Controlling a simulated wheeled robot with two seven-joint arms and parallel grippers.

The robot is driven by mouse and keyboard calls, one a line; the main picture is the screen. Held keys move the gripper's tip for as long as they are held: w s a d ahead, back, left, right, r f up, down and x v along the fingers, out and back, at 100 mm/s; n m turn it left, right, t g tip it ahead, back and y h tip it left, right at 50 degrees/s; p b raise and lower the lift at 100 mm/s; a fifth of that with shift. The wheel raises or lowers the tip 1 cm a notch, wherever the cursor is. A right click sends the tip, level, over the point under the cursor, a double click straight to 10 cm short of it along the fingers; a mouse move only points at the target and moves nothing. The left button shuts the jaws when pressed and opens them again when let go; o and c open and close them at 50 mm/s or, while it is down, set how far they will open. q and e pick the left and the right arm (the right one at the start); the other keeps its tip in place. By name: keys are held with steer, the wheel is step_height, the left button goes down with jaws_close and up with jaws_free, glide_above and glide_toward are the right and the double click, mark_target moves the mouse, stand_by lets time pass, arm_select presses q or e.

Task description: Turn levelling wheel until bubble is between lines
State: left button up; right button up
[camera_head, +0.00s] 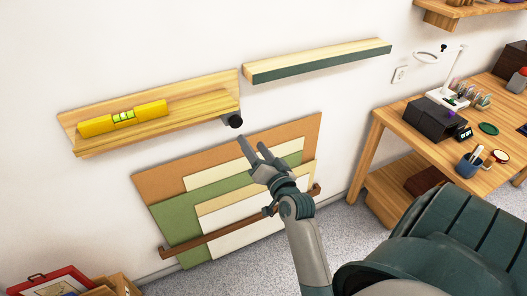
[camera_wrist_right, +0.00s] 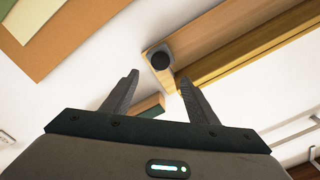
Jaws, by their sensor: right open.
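The yellow spirit level (camera_head: 123,118) lies on a wooden wall ledge (camera_head: 222,101) in the head view. Its green vial shows near its middle, but the bubble is too small to read against the lines. The dark levelling wheel (camera_head: 234,121) sits under the ledge's right end. In the right wrist view the wheel (camera_wrist_right: 161,60) appears as a dark round knob beyond the fingers. My right gripper (camera_head: 253,147) is open and empty, below and right of the wheel, apart from it. In the wrist view its fingers (camera_wrist_right: 158,84) are spread, with the wheel ahead between them. My left gripper is not in view.
A second ledge with a dark green front (camera_head: 320,62) is on the wall to the right. Mat boards (camera_head: 165,185) lean below behind a brown rail (camera_head: 205,245). A wooden desk (camera_head: 400,108) stands at right. A red frame (camera_head: 50,283) is at lower left.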

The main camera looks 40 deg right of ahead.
steer(key=b+v, duration=0.1)
steer(key=v, duration=0.5)
stand_by(1.0)
steer(key=s+a+f+n+g+y, duration=0.1)
steer(key=a+f+n+g+y, duration=0.3)
steer(key=f, duration=1.3)
steer(key=a+f+g, duration=0.2)
steer(key=a+f, duration=0.3)
steer(key=f, duration=1.3)
steer(key=s+a+f+n+g, duration=0.2)
steer(key=s+a+f, duration=0.1)
steer(key=s+f, duration=0.4)
steer(key=s+a+f+n+g, duration=0.2)
steer(key=s+f, duration=0.3)
steer(key=f, duration=0.5)
steer(key=s+f+n+g, duration=0.1)
steer(key=s+f, duration=0.4)
steer(key=s, duration=0.5)
steer(key=s+f+n+g, duration=0.2)
steer(key=s+f, duration=0.3)
steer(key=s, duration=0.6)
steer(key=s+d+f+n+g, duration=0.1)
steer(key=s+f, duration=0.4)
steer(key=s, duration=0.5)
steer(key=shift+s+f+n+g, duration=0.3)
steer(key=shift+n+g, duration=0.3)
steer(key=shift+g, duration=0.6)
